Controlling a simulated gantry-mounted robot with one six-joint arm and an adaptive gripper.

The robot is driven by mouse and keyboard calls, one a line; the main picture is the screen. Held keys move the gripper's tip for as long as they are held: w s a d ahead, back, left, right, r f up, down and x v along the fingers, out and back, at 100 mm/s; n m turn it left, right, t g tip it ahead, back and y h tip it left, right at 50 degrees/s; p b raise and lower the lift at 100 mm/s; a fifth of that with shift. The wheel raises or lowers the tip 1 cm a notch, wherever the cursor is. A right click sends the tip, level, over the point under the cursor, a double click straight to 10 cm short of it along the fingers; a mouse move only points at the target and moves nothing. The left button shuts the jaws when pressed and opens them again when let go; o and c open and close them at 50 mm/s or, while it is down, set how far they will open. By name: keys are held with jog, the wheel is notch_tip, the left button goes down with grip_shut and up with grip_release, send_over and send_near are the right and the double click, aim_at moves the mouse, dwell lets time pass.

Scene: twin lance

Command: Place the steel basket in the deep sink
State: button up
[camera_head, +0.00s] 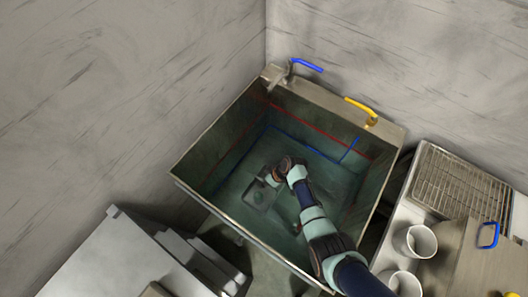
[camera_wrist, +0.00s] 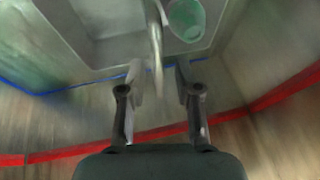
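The deep sink (camera_head: 188,184) is a large steel basin with a green-tinted inside and red and blue lines along its walls. The steel basket (camera_head: 257,194) is low inside it, left of my gripper (camera_head: 284,168). I cannot tell for certain whether it rests on the sink floor. In the wrist view the grey basket (camera_wrist: 98,22) fills the top, with a round pale-green thing (camera_wrist: 186,18) in it. Its thin handle (camera_wrist: 156,50) runs between the fingers of my gripper (camera_wrist: 158,72). The fingers are apart, with gaps beside the handle.
A blue lever (camera_head: 306,65) and a yellow lever (camera_head: 361,108) stand at the sink's back rim. On the right, a counter holds a wire rack (camera_head: 462,182) and white containers (camera_head: 415,241). A steel unit (camera_head: 110,262) stands at lower left. The sink walls surround my arm.

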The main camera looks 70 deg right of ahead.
jog(key=a+p+v, duration=0.1)
jog(key=p+v, duration=0.3)
jog(key=v, duration=0.6)
jog(key=shift+s+d+r, duration=0.2)
jog(key=shift+d+r, duration=0.2)
jog(key=shift+d, duration=0.1)
jog(key=w+a+r+n+t+h, duration=0.1)
jog(key=w+a+r+n, duration=0.1)
jog(key=w+a+r, duration=0.75)
jog(key=w+a+r+n+t+h, duration=0.1)
jog(key=w+a+r+t, duration=0.1)
jog(key=w+a+r, duration=0.7)
jog(key=a+r+t, duration=0.2)
jog(key=a+r, duration=0.6)
jog(key=r, duration=0.2)
jog(key=s+a+r+t+y, duration=0.1)
jog(key=a+r+t, duration=0.1)
jog(key=a+r, duration=0.5)
notch_tip(320, 180, up, 5)
jog(key=shift+a+f+n+t, duration=0.15)
jog(key=shift+a+n+t, duration=0.15)
jog(key=shift+a+t, duration=0.1)
jog(key=shift+d, duration=0.1)
